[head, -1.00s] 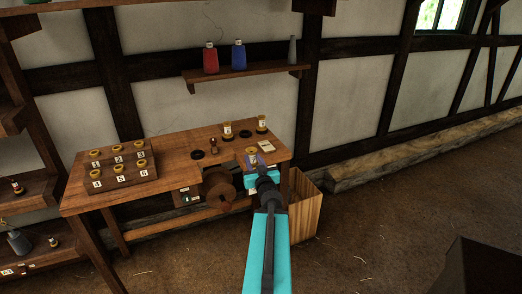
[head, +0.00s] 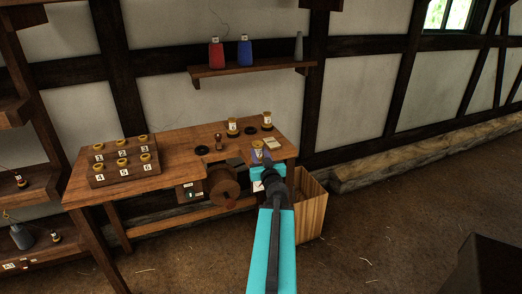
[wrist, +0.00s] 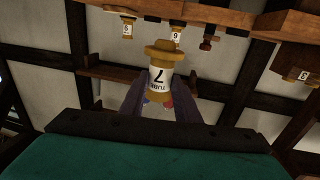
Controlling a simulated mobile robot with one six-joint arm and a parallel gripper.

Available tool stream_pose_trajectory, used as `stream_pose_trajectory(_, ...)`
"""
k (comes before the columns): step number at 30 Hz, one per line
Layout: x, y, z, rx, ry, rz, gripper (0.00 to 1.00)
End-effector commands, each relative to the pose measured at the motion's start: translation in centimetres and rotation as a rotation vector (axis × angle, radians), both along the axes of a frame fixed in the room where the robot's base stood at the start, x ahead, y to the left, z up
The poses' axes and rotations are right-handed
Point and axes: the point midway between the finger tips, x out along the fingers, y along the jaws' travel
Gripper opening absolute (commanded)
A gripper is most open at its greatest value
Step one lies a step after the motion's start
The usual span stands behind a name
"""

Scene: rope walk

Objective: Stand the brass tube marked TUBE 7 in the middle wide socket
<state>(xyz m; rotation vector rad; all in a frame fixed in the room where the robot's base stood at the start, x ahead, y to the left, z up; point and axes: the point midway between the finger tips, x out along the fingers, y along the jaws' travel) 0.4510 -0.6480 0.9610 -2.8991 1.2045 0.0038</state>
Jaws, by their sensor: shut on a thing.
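My gripper (wrist: 160,95) is shut on a brass tube (wrist: 163,52) with a white label reading TUBE 7. In the head view the tube (head: 257,147) is over the right front of the wooden bench (head: 160,183). Its collared end points away from my palm. Two dark ring-shaped sockets show on the bench top, one at the front left (head: 202,150) and one between two standing tubes (head: 250,130). I cannot tell how many wide sockets there are. The tube looks apart from them.
Two labelled tubes (head: 232,125) (head: 267,119) stand toward the bench back. A small wooden piece (head: 218,142) stands left of my gripper. A stepped rack (head: 125,178) with numbered brass tops fills the left. A wooden bin (head: 311,205) is at the right end.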

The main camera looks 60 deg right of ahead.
Motion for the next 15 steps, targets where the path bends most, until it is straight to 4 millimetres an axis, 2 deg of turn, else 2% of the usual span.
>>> stream_pose_trajectory(12, 0.5, -1.2, -0.3, -0.004, -0.001, -0.007, 0.0)
stream_pose_trajectory(15, 1.2, -2.4, -0.1, -0.002, -0.002, -0.007, 0.0)
